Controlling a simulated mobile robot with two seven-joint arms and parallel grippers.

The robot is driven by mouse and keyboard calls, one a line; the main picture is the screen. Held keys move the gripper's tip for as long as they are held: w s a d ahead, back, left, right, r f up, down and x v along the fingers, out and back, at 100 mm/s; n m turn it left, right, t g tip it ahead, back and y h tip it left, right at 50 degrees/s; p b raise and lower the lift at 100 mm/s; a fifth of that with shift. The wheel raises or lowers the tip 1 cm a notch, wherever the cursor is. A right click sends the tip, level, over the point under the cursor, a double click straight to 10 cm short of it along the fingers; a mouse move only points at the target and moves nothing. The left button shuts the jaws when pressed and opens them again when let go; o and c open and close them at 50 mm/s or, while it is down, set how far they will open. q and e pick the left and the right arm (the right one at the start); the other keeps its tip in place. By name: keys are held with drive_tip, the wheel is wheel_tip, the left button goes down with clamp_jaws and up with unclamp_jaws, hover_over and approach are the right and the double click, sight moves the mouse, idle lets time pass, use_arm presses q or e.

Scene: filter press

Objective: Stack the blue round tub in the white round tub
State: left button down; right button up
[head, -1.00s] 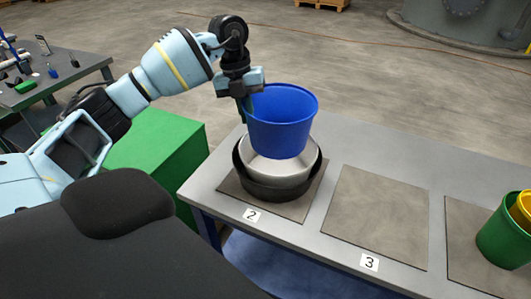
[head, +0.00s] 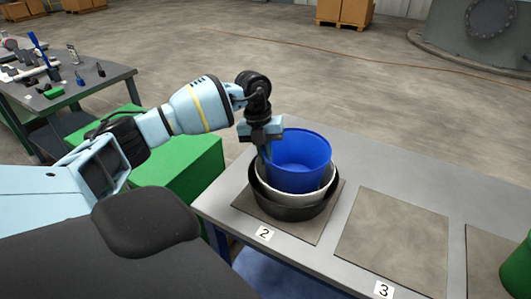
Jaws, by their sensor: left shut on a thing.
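The blue round tub (head: 301,150) sits upright with its lower part inside the white round tub (head: 323,190). The white tub stands inside a black round tub (head: 285,212) on the mat marked 2. Only part of the white tub's rim shows around the blue one; its inside is mostly hidden. My left gripper (head: 264,150) is shut on the blue tub's left rim, with a finger down along its wall. Whether the blue tub rests on the white tub's bottom cannot be seen. My right gripper is not in view.
The grey table (head: 345,150) has an empty mat (head: 390,232) marked 3 to the right. A green tub (head: 518,265) is cut off at the right edge. A green box (head: 180,165) stands left of the table, and a side table with tools (head: 75,85) is at far left.

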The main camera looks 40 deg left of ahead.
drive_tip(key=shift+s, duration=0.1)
use_arm(q)
drive_tip(key=shift+f, duration=0.4)
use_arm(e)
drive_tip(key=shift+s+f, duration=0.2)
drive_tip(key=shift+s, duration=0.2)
use_arm(q)
drive_tip(key=shift+f, duration=0.15)
drive_tip(key=c, duration=1.9)
unclamp_jaws()
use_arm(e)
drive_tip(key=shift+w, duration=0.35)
